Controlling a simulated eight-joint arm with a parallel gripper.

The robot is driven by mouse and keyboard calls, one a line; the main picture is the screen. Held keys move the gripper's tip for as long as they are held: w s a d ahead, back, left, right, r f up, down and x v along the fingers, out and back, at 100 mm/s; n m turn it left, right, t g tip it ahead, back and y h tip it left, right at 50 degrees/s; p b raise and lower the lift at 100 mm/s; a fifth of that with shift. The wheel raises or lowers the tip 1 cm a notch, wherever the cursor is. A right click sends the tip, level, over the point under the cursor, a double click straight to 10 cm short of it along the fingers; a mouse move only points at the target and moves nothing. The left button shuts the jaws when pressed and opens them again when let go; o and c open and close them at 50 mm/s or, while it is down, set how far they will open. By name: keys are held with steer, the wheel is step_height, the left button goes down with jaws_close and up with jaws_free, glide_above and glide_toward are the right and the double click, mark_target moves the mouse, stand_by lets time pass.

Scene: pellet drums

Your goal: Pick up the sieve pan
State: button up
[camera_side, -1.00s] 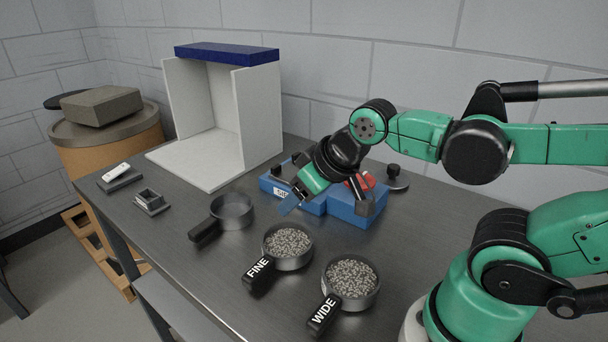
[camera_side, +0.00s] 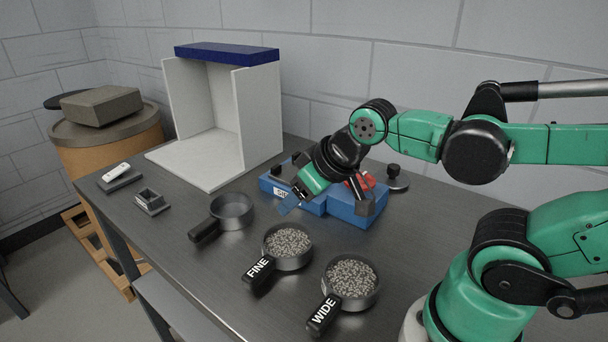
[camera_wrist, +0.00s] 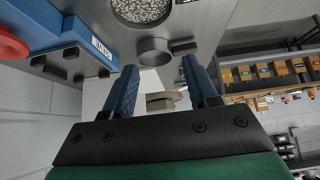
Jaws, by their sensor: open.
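Three dark round pans with black handles stand on the grey table. The nearest the booth is an empty-looking pan (camera_side: 232,211), with no lettering visible on its handle. The FINE pan (camera_side: 290,262) and the WIDE pan (camera_side: 352,303) hold grey pellets. I cannot tell from markings which one is the sieve pan.
A blue device (camera_side: 348,205) with red and black parts stands right behind my gripper. A white booth (camera_side: 243,120) with a blue top is behind the pans. A small square holder (camera_side: 150,203) and a flat scale-like pad (camera_side: 119,181) lie at left.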

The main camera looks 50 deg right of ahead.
steer(key=shift+c, duration=1)
